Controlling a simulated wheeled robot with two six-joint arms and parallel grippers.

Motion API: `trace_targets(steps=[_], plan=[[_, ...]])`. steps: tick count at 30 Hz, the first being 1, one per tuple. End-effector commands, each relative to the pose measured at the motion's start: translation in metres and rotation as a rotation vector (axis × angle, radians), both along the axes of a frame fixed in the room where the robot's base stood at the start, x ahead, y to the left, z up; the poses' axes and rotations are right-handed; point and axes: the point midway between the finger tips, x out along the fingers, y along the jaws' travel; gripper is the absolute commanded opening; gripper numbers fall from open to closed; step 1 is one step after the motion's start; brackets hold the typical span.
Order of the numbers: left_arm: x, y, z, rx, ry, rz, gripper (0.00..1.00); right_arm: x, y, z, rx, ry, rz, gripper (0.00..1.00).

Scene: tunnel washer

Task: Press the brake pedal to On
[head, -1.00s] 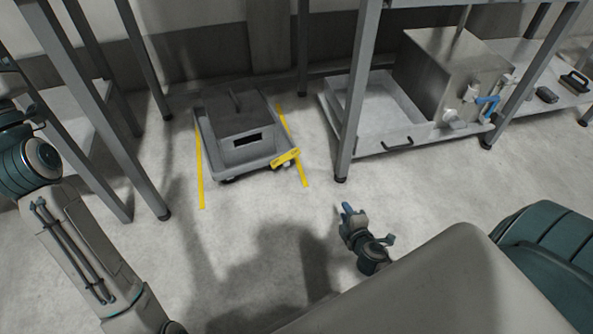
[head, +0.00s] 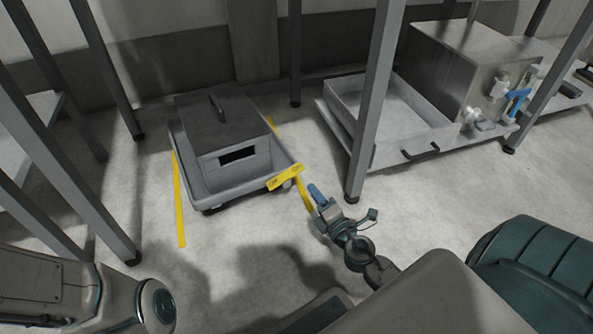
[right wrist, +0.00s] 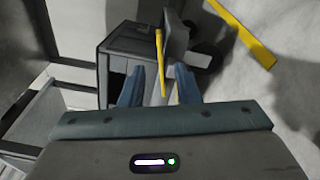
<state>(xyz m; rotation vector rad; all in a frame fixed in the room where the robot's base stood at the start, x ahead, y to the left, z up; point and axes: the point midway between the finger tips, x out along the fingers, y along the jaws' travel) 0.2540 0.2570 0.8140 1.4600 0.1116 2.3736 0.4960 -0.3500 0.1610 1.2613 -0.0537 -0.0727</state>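The brake pedal (head: 285,177) is a yellow plate with dark markings at the front right corner of a grey wheeled cart (head: 188,180). In the right wrist view the yellow pedal (right wrist: 161,62) shows nearly edge-on, beyond and between my fingertips. My right gripper (head: 318,195) is just right of and a little below the pedal in the head view. Its two blue fingers (right wrist: 159,80) are spread with a gap between them and nothing gripped. Whether a finger touches the pedal I cannot tell. My left arm shows at lower left, but its gripper is out of view.
A dark lidded box (head: 222,125) with a slot sits on the cart. Yellow floor lines (head: 179,205) flank the cart. A grey table leg (head: 375,110) stands right of my right gripper, before a shallow tray (head: 385,115). The floor in front of the cart is clear.

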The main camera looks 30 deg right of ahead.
Motion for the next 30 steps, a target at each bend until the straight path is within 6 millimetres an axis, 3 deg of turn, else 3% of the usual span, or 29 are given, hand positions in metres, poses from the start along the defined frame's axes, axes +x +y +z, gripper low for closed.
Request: trace_targets(steps=[9, 15, 29, 30], plan=[[0.001, 0.0, 0.013, 0.0, 0.002, 0.0, 0.36, 0.057, -0.005, 0.002, 0.004, -0.002, -0.001, 0.29], [0.001, 0.0, 0.016, 0.0, 0.002, 0.0, 0.36, 0.084, -0.007, 0.001, 0.004, -0.001, -0.001, 0.29], [0.001, 0.0, 0.016, 0.0, 0.001, 0.001, 0.36, 0.096, -0.008, 0.0, 0.003, 0.001, 0.0, 0.29], [0.001, 0.0, 0.016, 0.0, 0.001, 0.001, 0.36, 0.096, -0.008, 0.0, 0.003, 0.001, 0.0, 0.21]])
